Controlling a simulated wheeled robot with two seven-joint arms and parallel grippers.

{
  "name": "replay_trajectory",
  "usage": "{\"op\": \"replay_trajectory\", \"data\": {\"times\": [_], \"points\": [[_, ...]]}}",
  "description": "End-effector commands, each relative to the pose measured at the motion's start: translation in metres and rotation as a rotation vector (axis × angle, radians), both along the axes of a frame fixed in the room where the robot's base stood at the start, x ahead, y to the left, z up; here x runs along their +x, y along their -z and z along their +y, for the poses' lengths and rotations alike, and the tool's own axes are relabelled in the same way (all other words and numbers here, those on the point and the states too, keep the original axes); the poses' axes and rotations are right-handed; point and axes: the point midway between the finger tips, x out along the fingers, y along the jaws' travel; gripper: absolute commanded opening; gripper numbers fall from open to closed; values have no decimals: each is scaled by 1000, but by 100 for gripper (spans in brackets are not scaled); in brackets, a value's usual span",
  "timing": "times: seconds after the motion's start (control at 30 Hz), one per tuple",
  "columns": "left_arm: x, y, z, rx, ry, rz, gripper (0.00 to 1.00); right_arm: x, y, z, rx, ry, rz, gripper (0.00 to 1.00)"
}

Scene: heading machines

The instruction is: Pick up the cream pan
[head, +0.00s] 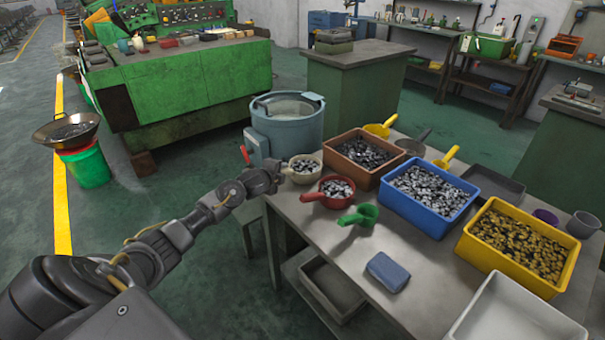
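The cream pan (305,167) is a small round pan filled with grey metal pieces. It sits at the left back edge of the metal table (355,250), just left of the brown crate. My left gripper (279,170) reaches in from the left and is right at the pan's left side, where its short handle is. The fingertips overlap the handle in this view, so I cannot tell whether they are open or closed on it. The pan looks level and low over the table or on it. My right gripper is not in view.
A red pan (335,187) stands close in front of the cream pan. A brown crate (352,178), a blue crate (425,220) and a yellow crate (550,283) fill the right. A green scoop (365,215) and blue block (388,271) lie in front. A blue-grey drum (288,125) stands behind.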

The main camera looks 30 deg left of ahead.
Motion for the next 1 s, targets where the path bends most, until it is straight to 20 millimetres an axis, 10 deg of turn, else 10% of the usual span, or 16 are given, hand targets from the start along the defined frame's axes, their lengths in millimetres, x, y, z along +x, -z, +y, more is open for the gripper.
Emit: {"op": "replay_trajectory", "data": {"times": [0.27,0.67,1.0], "points": [[0,0,0,0,0,0,0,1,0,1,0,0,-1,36],[1,-9,1,-1,0,-5,0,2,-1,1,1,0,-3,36],[-21,-63,-11,4,4,-7,0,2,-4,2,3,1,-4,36]]}}
